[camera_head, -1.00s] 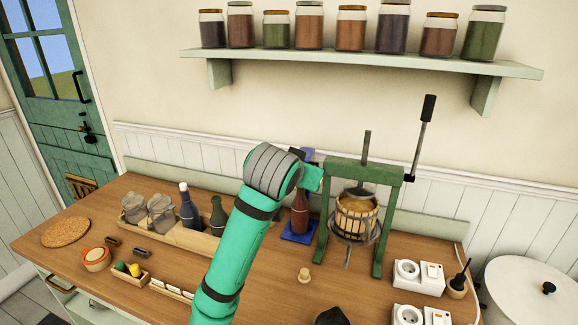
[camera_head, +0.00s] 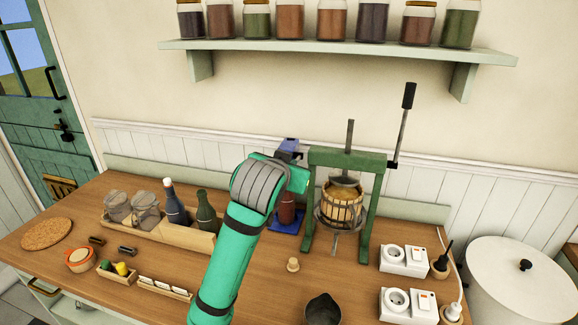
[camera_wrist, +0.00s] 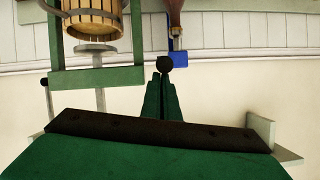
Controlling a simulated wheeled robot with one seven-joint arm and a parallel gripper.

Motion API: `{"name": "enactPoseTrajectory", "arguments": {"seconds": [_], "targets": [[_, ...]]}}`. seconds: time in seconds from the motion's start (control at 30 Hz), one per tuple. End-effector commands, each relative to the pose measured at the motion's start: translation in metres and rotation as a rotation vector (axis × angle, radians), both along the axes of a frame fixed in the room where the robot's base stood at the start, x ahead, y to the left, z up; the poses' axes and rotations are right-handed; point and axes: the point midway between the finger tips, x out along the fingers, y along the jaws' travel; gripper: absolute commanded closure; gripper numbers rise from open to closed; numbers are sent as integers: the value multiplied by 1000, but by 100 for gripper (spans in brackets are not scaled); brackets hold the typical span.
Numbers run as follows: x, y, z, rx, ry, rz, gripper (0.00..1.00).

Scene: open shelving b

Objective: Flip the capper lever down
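The capper has a blue base (camera_head: 287,222) and a blue and dark head (camera_head: 290,146), left of the press. A brown bottle (camera_head: 286,208) stands on its base, partly covered by my wrist. In the wrist view, which is upside down, the bottle (camera_wrist: 174,12) and the blue capper column (camera_wrist: 179,58) are at the top. My gripper (camera_wrist: 163,84) shows there with its green fingers close together. A dark round knob (camera_wrist: 164,64), apparently the capper lever's end, is right at the fingertips; I cannot tell whether it is gripped. My fingers are hidden in the head view.
The green-framed fruit press (camera_head: 349,160) stands just right of the capper, close to my wrist. A wooden crate (camera_head: 190,237) with bottles and jars is to the left. A cork (camera_head: 293,265), a dark bowl (camera_head: 323,310) and white socket boxes (camera_head: 404,260) are in front.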

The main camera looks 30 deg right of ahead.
Motion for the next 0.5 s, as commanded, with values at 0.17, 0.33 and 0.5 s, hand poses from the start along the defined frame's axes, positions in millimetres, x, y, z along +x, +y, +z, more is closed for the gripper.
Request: {"name": "enactPoseTrajectory", "arguments": {"seconds": [0.17,0.33,0.5], "targets": [[0,-7,28,-2,-7,0,100],[-19,10,48,-5,-9,1,100],[-41,34,62,-7,-10,5,100]]}}
